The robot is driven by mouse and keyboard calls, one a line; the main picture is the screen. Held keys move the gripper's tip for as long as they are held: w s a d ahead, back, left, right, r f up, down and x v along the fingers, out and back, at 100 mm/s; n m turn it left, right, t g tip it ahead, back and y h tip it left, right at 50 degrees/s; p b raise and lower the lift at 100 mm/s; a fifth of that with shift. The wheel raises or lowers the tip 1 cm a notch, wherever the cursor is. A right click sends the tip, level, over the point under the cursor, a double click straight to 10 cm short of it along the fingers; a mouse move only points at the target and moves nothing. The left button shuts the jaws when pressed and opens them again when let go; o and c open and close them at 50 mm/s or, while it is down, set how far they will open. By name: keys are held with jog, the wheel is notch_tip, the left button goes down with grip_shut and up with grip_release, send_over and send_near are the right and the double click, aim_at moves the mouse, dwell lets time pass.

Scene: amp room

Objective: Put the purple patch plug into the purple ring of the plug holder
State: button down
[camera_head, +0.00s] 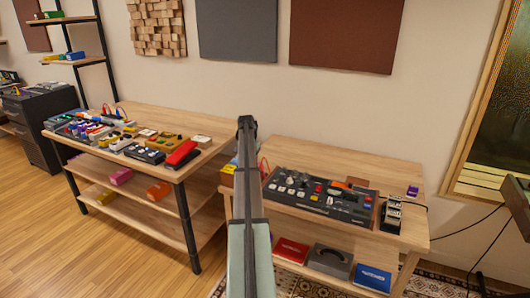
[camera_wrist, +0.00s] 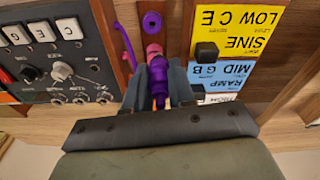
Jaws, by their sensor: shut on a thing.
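In the wrist view, the purple patch plug (camera_wrist: 158,82) is between the two fingers of my gripper (camera_wrist: 160,88), which is shut on it. The purple ring (camera_wrist: 152,20) with a dark hole lies beyond the plug, toward the top of the picture, apart from it. A pink-red ring or plug end (camera_wrist: 154,50) lies between them, just past the plug's tip. The wooden plug holder (camera_wrist: 174,42) carries these rings. A purple cable (camera_wrist: 124,42) curves left of the plug. In the head view, my arm hides the gripper's work area; the plug and rings cannot be made out there.
Left in the wrist view is a dark control panel (camera_wrist: 60,60) with white keys and knobs. Right are yellow (camera_wrist: 240,28) and blue (camera_wrist: 228,68) label cards with black knobs. The head view shows a mixer-like console (camera_head: 320,195) on the right-hand table and a crowded left table (camera_head: 150,118).

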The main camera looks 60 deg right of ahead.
jog(key=shift+s+a+f+m, duration=0.35)
jog(key=shift+s+a+m, duration=0.2)
jog(key=shift+a+m, duration=0.25)
jog(key=shift+f, duration=2.05)
jog(key=shift+f, duration=1.45)
dwell(1.3)
jog(key=shift+c, duration=2.4)
grip_release()
jog(key=shift+r, duration=0.2)
notch_tip(320, 180, up, 7)
jog(key=shift+f, duration=0.2)
